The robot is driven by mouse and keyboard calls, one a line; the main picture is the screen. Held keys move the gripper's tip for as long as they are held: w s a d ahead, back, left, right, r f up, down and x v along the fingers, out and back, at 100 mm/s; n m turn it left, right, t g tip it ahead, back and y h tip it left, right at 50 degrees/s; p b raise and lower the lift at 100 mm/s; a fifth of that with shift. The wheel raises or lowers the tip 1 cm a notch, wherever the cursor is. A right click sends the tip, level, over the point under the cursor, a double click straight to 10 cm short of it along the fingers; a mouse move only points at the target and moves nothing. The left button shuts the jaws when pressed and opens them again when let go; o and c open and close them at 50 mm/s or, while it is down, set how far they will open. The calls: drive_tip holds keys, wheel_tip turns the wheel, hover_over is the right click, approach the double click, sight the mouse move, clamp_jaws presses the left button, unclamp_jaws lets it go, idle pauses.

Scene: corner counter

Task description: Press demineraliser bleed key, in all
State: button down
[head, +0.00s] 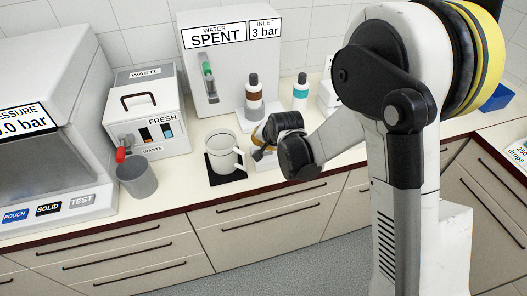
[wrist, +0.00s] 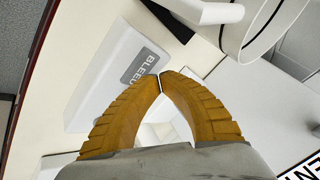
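A white block lettered "BLEE…", the bleed key (wrist: 105,75), lies on the counter in the wrist view, its label partly cut off by my fingers. In the head view the white block (head: 264,164) shows below my gripper (head: 259,150). In the wrist view the yellow-brown fingers of my gripper (wrist: 160,76) meet at their tips with nothing between them. The tips overlap the block's right edge in the picture; I cannot tell whether they touch it. The white demineraliser (head: 200,85) reads "WATER SPENT" and "INLET 3 bar".
A white mug (head: 222,150) stands on a black mat (head: 228,179) left of my gripper, its handle close by. A brown-banded bottle (head: 254,92) and a teal-banded bottle (head: 301,92) stand behind. A grey cup (head: 138,182) and waste box (head: 145,100) are left.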

drive_tip(key=shift+f, duration=0.15)
drive_tip(key=shift+f+b, duration=0.3)
drive_tip(key=shift+b, duration=0.2)
drive_tip(key=shift+f+b, duration=0.4)
drive_tip(key=shift+b, duration=0.05)
idle(0.7)
drive_tip(key=shift+r, duration=0.1)
drive_tip(key=shift+r+p, duration=0.45)
drive_tip(key=shift+r, duration=0.3)
drive_tip(key=shift+r+p, duration=1.65)
drive_tip(key=shift+r, duration=0.9)
